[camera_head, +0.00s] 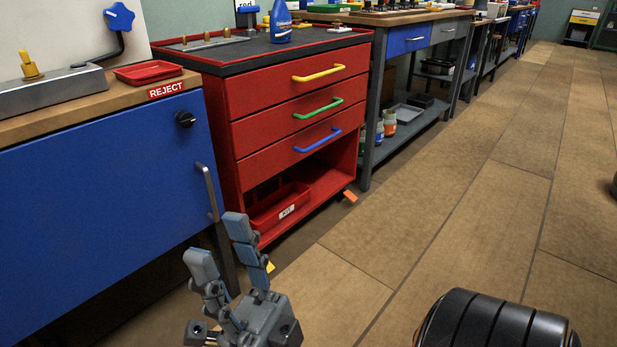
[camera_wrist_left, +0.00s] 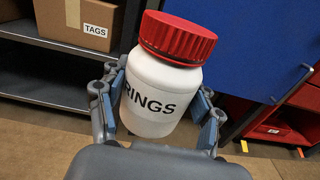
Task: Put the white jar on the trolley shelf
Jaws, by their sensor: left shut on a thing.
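The white jar (camera_wrist_left: 155,90) has a red screw lid and a label reading "RINGS", its left part turned out of sight. In the left wrist view my left gripper (camera_wrist_left: 163,105) is shut around the jar's body, which is slightly tilted. The left gripper and jar are not in the head view. The red trolley (camera_head: 270,97) has three drawers with yellow, green and blue handles. Its open lower shelf (camera_head: 328,186) holds a red bin (camera_head: 278,208), with bare shelf to the bin's right. My right gripper (camera_head: 216,240) is empty, fingers apart, in front of the blue cabinet and trolley.
A blue cabinet (camera_head: 100,175) with a projecting handle (camera_head: 207,192) stands left of the trolley. A red reject tray (camera_head: 148,71) is on its top. A blue bottle (camera_head: 281,22) stands on the trolley's top.

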